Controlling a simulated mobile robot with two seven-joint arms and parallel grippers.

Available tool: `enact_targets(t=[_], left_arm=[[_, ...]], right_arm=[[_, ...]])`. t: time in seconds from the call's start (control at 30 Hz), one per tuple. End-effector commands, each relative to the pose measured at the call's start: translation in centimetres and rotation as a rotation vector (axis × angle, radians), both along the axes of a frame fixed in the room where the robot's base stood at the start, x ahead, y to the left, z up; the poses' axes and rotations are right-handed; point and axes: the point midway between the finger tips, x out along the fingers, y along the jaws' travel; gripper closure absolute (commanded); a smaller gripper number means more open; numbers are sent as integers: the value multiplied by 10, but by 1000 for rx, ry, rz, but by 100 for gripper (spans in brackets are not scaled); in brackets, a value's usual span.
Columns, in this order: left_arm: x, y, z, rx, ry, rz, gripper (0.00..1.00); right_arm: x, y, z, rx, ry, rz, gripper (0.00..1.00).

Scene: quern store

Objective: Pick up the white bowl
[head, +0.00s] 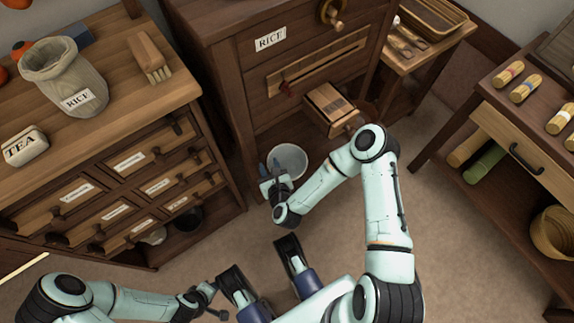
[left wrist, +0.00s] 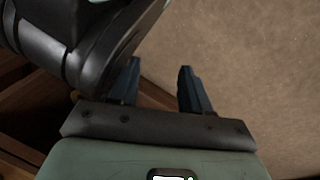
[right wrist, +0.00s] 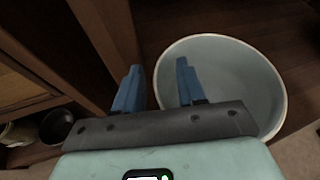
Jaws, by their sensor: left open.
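The white bowl (head: 289,159) stands upright on dark wood at the foot of the tall rice chest, below its wooden spout box. It fills much of the right wrist view (right wrist: 245,85). My right gripper (head: 270,172) is open at the bowl's left side. In the right wrist view, the right finger overlaps the inside of the bowl and the left finger is outside, with the near rim showing between them. I cannot tell whether either finger touches. My left gripper (head: 216,300) is open and empty, low over the floor beside my own base; its fingers (left wrist: 158,88) also show in the left wrist view.
The rice chest (head: 235,70) rises behind the bowl, and its spout box (head: 328,107) juts out near my right forearm. A side table (head: 500,110) stands right. Floor (head: 460,240) between is clear.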

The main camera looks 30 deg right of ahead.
Motion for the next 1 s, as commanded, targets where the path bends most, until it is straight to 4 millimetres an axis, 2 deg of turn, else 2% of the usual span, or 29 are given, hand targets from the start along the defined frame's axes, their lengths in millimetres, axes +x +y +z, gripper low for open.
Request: enact_targets(t=[0.07, 0.1, 0.17, 0.2, 0.57, 0.67, 0.87, 1.0], left_arm=[[0, 0, 0, 0, -1, 0, 52], [0, 0, 0, 0, -1, 0, 52], [0, 0, 0, 0, -1, 0, 52], [0, 0, 0, 0, -2, 0, 52], [3, 0, 4, 1, -12, -1, 52], [13, -2, 13, 2, -44, -2, 52], [44, -6, 44, 8, -149, -8, 52], [43, -13, 58, -3, -156, -18, 52]], right_arm=[[0, 0, 0, 0, 0, 0, 64], [0, 0, 0, 0, 0, 0, 77], [0, 0, 0, 0, 0, 0, 96], [0, 0, 0, 0, 0, 0, 100], [0, 0, 5, -1, -2, -1, 100], [0, 0, 19, 0, -3, -2, 100], [0, 0, 60, -1, -6, 0, 100], [0, 0, 85, -2, -5, -1, 100]])
